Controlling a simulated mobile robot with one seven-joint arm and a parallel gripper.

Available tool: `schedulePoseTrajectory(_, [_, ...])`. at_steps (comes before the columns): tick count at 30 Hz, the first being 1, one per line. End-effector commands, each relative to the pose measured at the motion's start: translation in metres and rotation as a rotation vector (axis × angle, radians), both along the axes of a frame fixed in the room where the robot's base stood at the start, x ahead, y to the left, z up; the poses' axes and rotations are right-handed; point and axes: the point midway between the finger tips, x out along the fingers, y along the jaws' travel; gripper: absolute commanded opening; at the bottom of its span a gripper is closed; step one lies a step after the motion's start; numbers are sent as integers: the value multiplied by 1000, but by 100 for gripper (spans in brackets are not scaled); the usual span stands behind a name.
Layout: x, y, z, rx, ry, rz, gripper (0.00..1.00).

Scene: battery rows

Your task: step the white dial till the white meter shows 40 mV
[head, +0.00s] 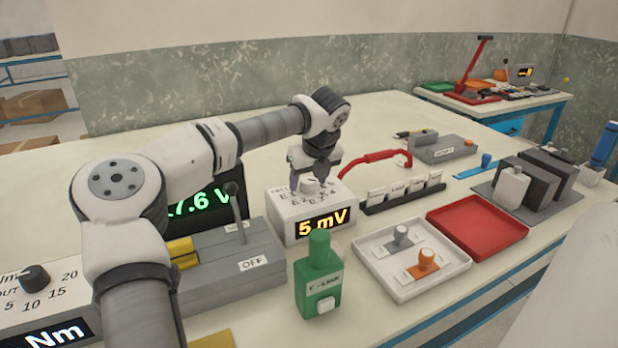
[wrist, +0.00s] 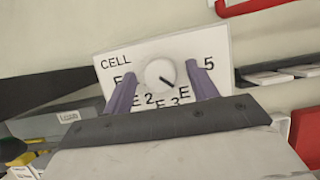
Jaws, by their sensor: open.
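The white meter (head: 300,212) is a white box near the middle of the bench; its front display (head: 322,223) reads 5 mV in yellow. The white dial (head: 309,186) sits on its top face, partly hidden by my gripper. My gripper (head: 313,177) points down over the dial, jaws open. In the wrist view the round dial (wrist: 160,73) shows between the two purple fingers of my gripper (wrist: 161,71), with gaps on both sides. Its dark pointer line slants to the lower right. Markings around it include CELL, E, 2, 3 and 5; some are hidden by the fingers.
A grey switch box (head: 228,255) with an upright lever and OFF label stands left of the meter. A green labelled block (head: 318,275) stands in front. A white tray (head: 455,262), red tray (head: 512,232) and red cable (head: 375,157) lie to the right.

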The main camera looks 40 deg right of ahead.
Motion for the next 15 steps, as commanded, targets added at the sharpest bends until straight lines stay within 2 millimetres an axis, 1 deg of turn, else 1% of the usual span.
schedulePoseTrajectory(2, [0,0,0,0,0,0,58])
schedulePoseTrajectory(3, [0,0,0,0,0,0,55])
schedulePoseTrajectory(12, [0,0,0,0,0,0,16])
schedulePoseTrajectory(13, [0,0,0,0,1,0,13])
schedulePoseTrajectory(15, [0,0,0,1,1,-1,13])
